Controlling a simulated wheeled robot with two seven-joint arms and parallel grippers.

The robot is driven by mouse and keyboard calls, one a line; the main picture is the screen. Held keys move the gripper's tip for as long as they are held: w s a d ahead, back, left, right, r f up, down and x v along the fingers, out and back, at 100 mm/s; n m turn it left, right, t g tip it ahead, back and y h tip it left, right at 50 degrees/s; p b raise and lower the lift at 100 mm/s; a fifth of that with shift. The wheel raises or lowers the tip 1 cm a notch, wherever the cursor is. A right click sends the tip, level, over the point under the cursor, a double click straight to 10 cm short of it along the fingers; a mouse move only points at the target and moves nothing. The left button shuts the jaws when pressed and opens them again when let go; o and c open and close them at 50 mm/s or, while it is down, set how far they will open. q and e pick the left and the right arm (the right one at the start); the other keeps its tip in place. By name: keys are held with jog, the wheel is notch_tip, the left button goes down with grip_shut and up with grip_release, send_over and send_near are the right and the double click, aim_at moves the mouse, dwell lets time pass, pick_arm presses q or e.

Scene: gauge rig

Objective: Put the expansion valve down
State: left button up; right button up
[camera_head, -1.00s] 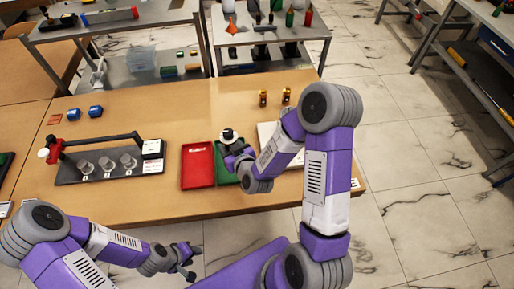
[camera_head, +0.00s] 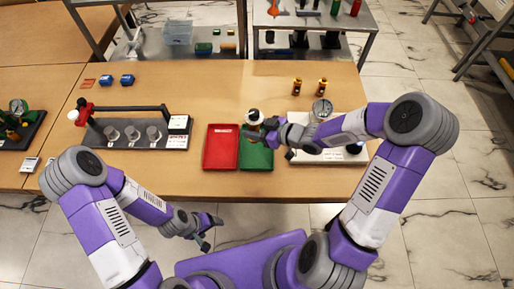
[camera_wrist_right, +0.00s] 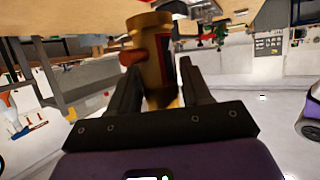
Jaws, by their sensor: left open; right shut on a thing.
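The expansion valve is a brass cylinder (camera_wrist_right: 151,55) with a dark red label, between the fingers of my right gripper in the right wrist view. In the head view, its pale, dark-banded top (camera_head: 253,115) shows at the far edge of the green tray (camera_head: 257,160). My right gripper (camera_head: 262,128) is shut on it. The valve's lower end is hidden in the head view, so I cannot tell whether it touches the tray or table. My left gripper (camera_head: 213,232) is open and empty, in front of the table's near edge.
A red tray (camera_head: 220,150) adjoins the green tray on the left. A dark rack (camera_head: 95,140) with clear cups and a bar stands further left. A white board (camera_head: 305,157) with a gauge (camera_head: 322,109) lies right, partly behind my right arm. Two brass fittings (camera_head: 297,86) stand behind it.

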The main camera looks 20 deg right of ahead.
jog(key=shift+s+d+f+y, duration=0.1)
jog(key=shift+d+f+y, duration=0.2)
jog(key=shift+f, duration=0.1)
notch_tip(320, 180, down, 10)
jog(key=b, duration=0.4)
jog(key=shift+r, duration=0.2)
jog(key=shift+f, duration=0.2)
jog(key=o, duration=1.4)
jog(key=shift+c, duration=0.2)
jog(key=shift+r, duration=0.3)
jog(key=p+v, duration=0.3)
jog(key=v, duration=0.9)
jog(key=shift+p, duration=0.3)
